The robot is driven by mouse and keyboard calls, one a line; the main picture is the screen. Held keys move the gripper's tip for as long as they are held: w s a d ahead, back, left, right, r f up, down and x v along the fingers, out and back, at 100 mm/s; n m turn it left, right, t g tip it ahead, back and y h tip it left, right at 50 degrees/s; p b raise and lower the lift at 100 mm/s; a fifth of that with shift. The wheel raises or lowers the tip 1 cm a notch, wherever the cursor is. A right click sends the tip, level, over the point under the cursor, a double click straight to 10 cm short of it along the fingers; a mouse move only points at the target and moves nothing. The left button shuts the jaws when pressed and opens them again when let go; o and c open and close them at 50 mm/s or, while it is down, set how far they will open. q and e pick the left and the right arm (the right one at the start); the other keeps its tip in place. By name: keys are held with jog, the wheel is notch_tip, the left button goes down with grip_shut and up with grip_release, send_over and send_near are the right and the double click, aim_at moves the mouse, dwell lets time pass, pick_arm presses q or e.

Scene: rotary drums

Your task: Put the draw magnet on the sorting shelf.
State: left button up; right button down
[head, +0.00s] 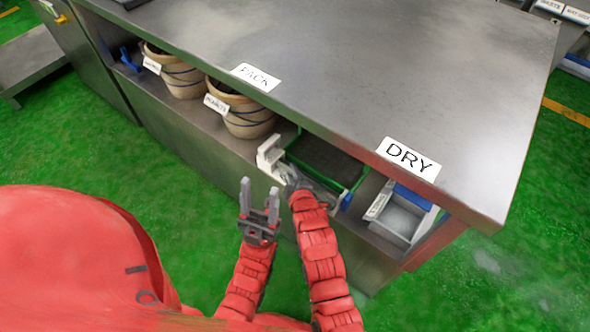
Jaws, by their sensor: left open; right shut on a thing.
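A white, angular piece that looks like the draw magnet (268,157) is at the front edge of the lower shelf, beside a green-rimmed tray. My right gripper (286,175) is shut on it; the fingers are partly hidden. I cannot tell whether the piece touches the shelf. My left gripper (259,203) is open and empty, in front of the shelf and left of the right arm. The lower shelf (190,122) runs under the steel worktop; I see no label naming it the sorting shelf.
The steel worktop (330,60) overhangs the shelf, with PACK (256,77) and DRY (408,159) signs. Two labelled pots (180,78) (245,113), a green-rimmed tray (325,160) and a grey-white bin (402,218) stand on the shelf. Green floor lies at the left.

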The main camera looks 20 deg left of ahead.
jog(key=shift+w+a, duration=0.1)
jog(key=shift+a, duration=0.05)
jog(key=shift+s+r, duration=0.2)
jog(key=shift+f, duration=0.1)
jog(key=c, duration=0.6)
grip_release()
jog(key=shift+f, duration=0.1)
jog(key=p+v, duration=0.2)
jog(key=v, duration=1)
jog(key=shift+d, duration=0.2)
